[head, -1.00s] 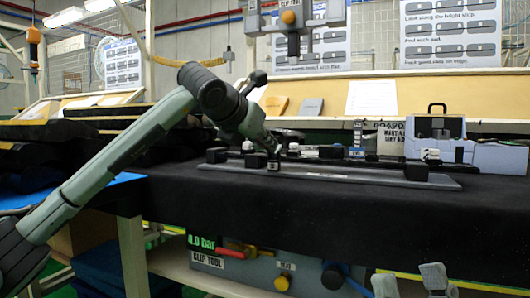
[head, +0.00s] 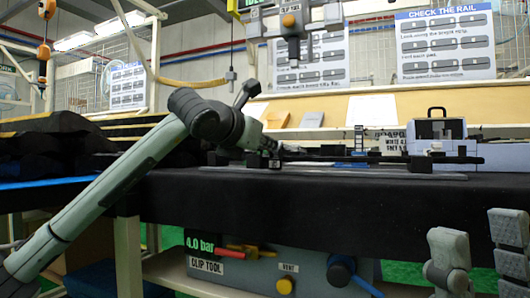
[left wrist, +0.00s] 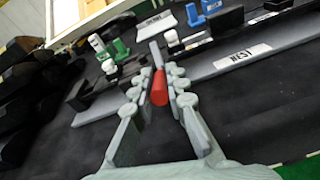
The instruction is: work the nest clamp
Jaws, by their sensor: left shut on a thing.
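The nest clamp is seen in the left wrist view as a red handle (left wrist: 159,90) on a grey lever (left wrist: 155,53). My left gripper (left wrist: 156,88) has its fingers on both sides of the red handle and is shut on it. In the head view my left gripper (head: 271,158) is at the left part of the long fixture, and the red handle cannot be made out there. A grey bar of the fixture carries a label (left wrist: 251,55) that seems to read NEST. My right gripper (head: 479,258) is at the lower right, its fingers apart and empty, in front of the table.
The black-covered table (head: 340,205) has bare cloth in front of the fixture. A grey-blue case (head: 438,145) stands at the back right. A clip tool panel (head: 255,268) with a vent knob is below the table. A tool (head: 291,22) hangs above.

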